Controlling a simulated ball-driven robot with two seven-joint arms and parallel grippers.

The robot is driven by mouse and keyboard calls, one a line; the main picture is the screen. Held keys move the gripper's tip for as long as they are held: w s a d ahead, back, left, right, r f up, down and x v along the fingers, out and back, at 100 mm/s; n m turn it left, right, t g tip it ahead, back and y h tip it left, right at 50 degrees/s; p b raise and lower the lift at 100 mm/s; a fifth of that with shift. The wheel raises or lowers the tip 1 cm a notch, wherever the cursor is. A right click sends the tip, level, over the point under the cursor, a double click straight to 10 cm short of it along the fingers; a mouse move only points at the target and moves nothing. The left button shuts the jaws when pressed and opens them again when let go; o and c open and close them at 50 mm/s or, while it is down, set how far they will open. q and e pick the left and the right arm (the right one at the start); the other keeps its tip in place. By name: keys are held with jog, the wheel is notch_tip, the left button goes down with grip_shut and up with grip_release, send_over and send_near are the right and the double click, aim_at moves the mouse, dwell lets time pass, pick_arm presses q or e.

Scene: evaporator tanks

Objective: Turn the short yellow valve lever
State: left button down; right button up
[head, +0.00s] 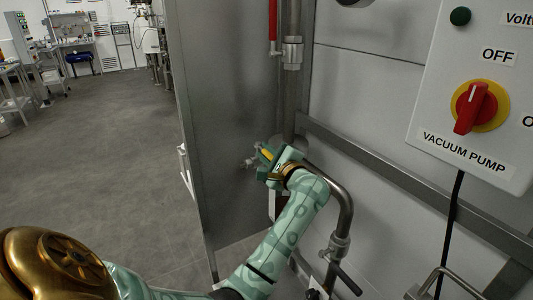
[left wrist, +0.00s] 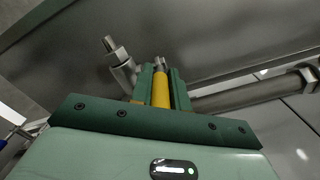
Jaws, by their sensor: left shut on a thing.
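The short yellow valve lever (head: 267,154) sits on a small metal valve on the pipework, beside the steel side panel. It also shows in the left wrist view (left wrist: 160,90), lying between the green fingers. My left gripper (head: 270,158) is shut on this lever. In the left wrist view the gripper (left wrist: 161,84) has one finger on each side of the yellow lever. The valve's metal fitting (left wrist: 119,58) stands just left of the fingers. Part of the lever and valve is hidden by the gripper. My right gripper is not in view.
A vacuum pump control box (head: 475,95) with a red and yellow switch (head: 477,107) hangs at the right. A red lever (head: 273,20) is on the vertical pipe above. A bent steel pipe (head: 345,205) runs right of my left arm. Open floor (head: 110,150) lies to the left.

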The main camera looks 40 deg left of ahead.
pick_arm(q)
jog(key=shift+s+t, duration=0.15)
jog(key=shift+t, duration=0.15)
jog(key=m+t, duration=0.1)
jog(key=m+t+h, duration=0.1)
jog(key=s+t, duration=0.1)
jog(key=shift+a+m+h+p, duration=0.25)
jog(key=shift+m+h+p, duration=0.05)
jog(key=shift+m+h, duration=0.1)
jog(key=m+t+h, duration=0.2)
jog(key=t, duration=0.1)
jog(key=m+t+h, duration=0.1)
jog(key=shift+s+a+p, duration=0.35)
jog(key=shift+s+a, duration=0.05)
jog(key=c, duration=1.3)
grip_release()
jog(key=shift+c, duration=0.2)
jog(key=shift+s, duration=0.1)
